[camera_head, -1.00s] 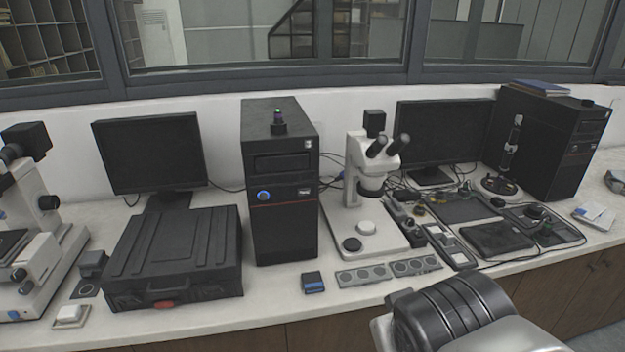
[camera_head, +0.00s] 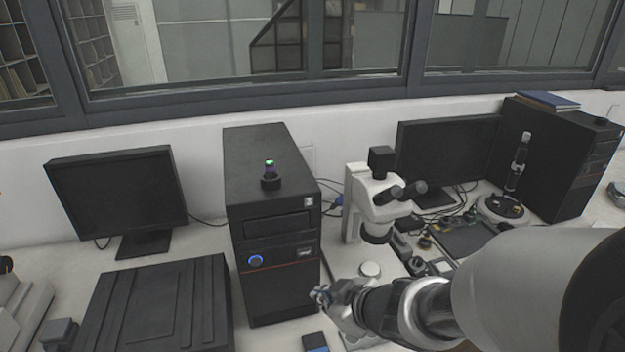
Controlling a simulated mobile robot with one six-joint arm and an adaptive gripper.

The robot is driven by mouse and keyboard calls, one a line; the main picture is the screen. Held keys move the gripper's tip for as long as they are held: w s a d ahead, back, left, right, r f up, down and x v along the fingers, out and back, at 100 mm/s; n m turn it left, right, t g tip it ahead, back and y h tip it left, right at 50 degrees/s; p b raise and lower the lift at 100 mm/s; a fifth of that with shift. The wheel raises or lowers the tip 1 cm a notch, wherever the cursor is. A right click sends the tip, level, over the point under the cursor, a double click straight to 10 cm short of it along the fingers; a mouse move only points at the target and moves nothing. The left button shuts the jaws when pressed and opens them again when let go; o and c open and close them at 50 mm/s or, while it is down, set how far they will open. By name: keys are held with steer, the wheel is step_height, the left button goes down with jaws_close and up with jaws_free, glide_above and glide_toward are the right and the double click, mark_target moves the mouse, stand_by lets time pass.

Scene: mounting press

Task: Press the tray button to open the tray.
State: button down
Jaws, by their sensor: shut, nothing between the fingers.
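A black computer tower (camera_head: 270,220) stands on the bench left of the microscope. Its front has a closed drive tray panel (camera_head: 276,226) near the top. Below that is a round blue-lit button (camera_head: 255,260). A small separate tray button cannot be made out at this size. My gripper (camera_head: 320,295) is shut and empty, just right of the tower's lower front, below and to the right of the blue button. It does not appear to touch the button. My arm comes in from the right.
A small holder with a green-topped piece (camera_head: 270,174) stands on the tower. A white microscope (camera_head: 366,200) stands to the right, partly behind my arm. A black case (camera_head: 155,305) lies left of the tower, with a monitor (camera_head: 117,192) behind it. A small blue-topped box (camera_head: 315,342) lies in front.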

mark_target(304, 252)
steer(key=shift+s, duration=0.15)
steer(key=w+a, duration=0.2)
steer(key=w, duration=0.6)
steer(key=shift+w+a+p, duration=0.2)
steer(key=shift+w+p, duration=0.1)
steer(key=shift+p, duration=0.15)
steer(key=shift+w+r, duration=0.1)
stand_by(1.2)
steer(key=shift+w+a+p, duration=0.1)
steer(key=shift+w+p, duration=0.2)
